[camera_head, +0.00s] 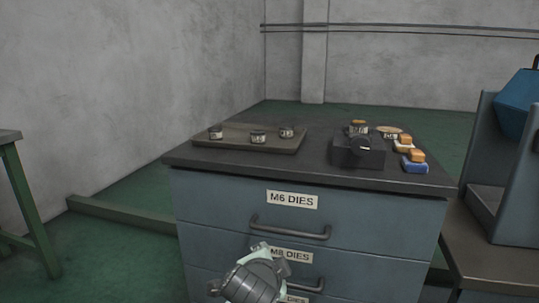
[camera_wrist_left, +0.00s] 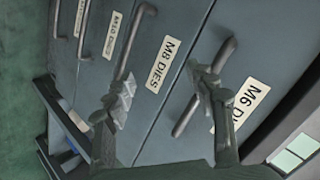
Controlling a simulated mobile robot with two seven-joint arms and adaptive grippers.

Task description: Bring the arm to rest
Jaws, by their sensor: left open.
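My left gripper (camera_head: 271,256) shows at the bottom middle of the head view, in front of the drawer cabinet (camera_head: 221,222) and below the top drawer's handle (camera_head: 290,230). It covers part of the M8 DIES label (camera_head: 289,255). In the left wrist view the gripper (camera_wrist_left: 162,85) is open, with nothing between its fingers. One finger overlaps the M6 drawer's handle (camera_wrist_left: 184,117) in the picture; I cannot tell the gap between them. The drawers in view look shut. My right gripper is not in view.
On the cabinet top are a tray (camera_head: 222,141) with several small dies, a dark block (camera_head: 357,153), and orange and blue pieces (camera_head: 415,161). A green-legged table (camera_head: 30,210) stands left and a bench with a blue machine (camera_head: 515,110) stands right. Green floor lies between.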

